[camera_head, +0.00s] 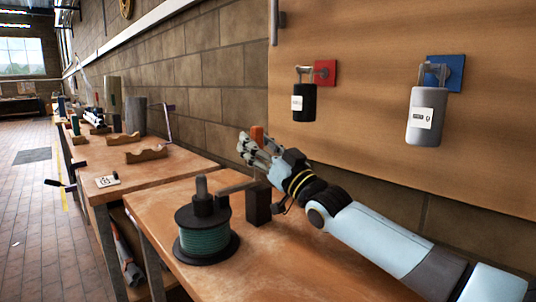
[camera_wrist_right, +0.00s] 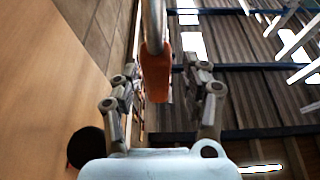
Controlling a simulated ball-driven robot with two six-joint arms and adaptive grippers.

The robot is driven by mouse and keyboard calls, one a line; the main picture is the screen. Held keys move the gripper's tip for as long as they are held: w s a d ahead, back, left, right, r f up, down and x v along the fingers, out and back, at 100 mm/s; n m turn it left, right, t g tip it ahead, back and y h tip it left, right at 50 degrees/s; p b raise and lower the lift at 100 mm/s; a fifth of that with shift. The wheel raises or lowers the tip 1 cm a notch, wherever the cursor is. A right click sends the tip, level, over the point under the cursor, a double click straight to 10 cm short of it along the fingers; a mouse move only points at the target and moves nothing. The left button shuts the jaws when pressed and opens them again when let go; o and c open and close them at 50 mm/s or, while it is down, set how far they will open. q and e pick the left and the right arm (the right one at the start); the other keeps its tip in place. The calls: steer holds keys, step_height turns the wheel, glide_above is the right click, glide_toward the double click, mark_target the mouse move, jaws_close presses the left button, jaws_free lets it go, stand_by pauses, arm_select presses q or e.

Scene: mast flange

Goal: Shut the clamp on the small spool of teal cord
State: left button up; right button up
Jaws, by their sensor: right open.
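A small spool of teal cord (camera_head: 207,240) with dark flanges stands on the near wooden bench. Beside it, a dark clamp block (camera_head: 258,203) has a grey bar reaching over to the spool's dark top. An orange grip (camera_head: 257,133) shows above my right gripper (camera_head: 254,147). In the right wrist view the orange grip (camera_wrist_right: 157,78) on a metal rod lies between the spread fingers of my right gripper (camera_wrist_right: 160,70), with gaps beside it. Whether the bar presses on the spool I cannot tell. The grip's lower part is hidden. My left gripper is out of view.
A wooden wall panel (camera_head: 400,130) behind holds a black canister (camera_head: 303,103) on a red plate and a grey canister (camera_head: 427,117) on a blue plate. A second bench (camera_head: 150,172) with wooden cradles stands to the left. The near bench front (camera_head: 290,275) is clear.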

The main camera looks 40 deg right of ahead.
steer(key=a+v, duration=0.1)
steer(key=v, duration=1)
steer(key=shift+s+d, duration=0.25)
steer(key=shift+d, duration=0.25)
